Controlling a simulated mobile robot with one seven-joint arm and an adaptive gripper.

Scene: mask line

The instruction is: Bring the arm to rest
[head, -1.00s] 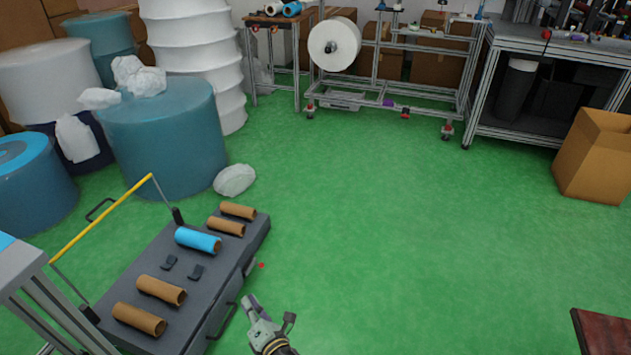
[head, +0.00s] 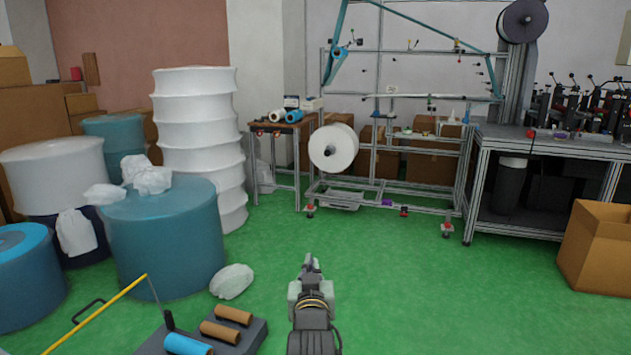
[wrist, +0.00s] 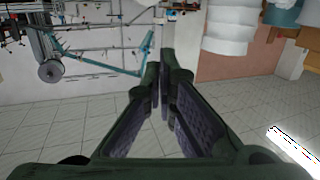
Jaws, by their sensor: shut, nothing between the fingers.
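My gripper (head: 311,268) is at the bottom centre of the head view, in front of me over the green floor. It points away from me and is clear of the objects around it. In the wrist view its two fingers (wrist: 163,85) come together at the tips, with nothing between them. The wrist view is turned upside down, with the wall, the machine frame and the white stack at its top.
A grey cart (head: 245,335) with brown tubes and a blue roll (head: 187,345) stands at the lower left. Big teal (head: 165,240) and white rolls stand behind it. A metal frame (head: 385,195), workbench (head: 560,145) and cardboard box (head: 597,250) stand ahead. The green floor (head: 430,290) is free.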

